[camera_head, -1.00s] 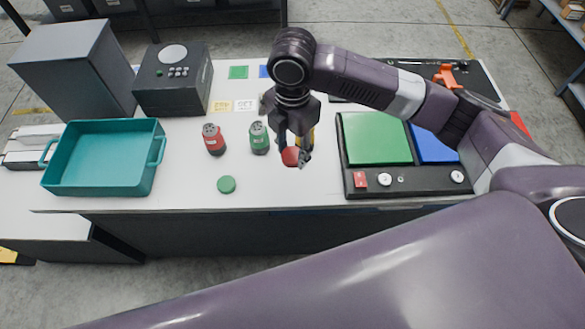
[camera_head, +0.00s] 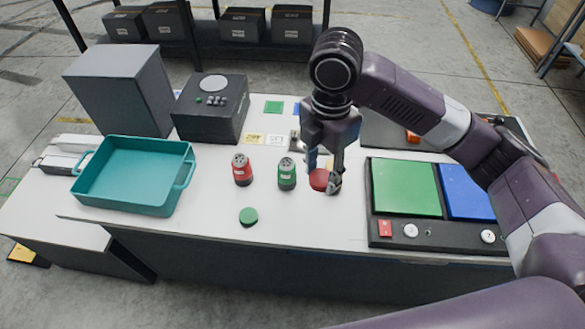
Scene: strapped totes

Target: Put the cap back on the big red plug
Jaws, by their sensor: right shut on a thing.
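The big red plug (camera_head: 242,170) stands upright and uncapped on the white table, left of the green plug (camera_head: 287,174). My right gripper (camera_head: 325,181) points down, to the right of the green plug. It is shut on a round red cap (camera_head: 318,180), close to the table top; I cannot tell whether the cap touches it. A green cap (camera_head: 248,216) lies flat on the table in front of the two plugs. My left gripper is out of the picture.
A teal tote (camera_head: 130,200) stands at the left. A dark box with buttons (camera_head: 212,118) is behind the plugs. A black panel with green and blue plates (camera_head: 400,236) lies at the right. The table's front is mostly clear.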

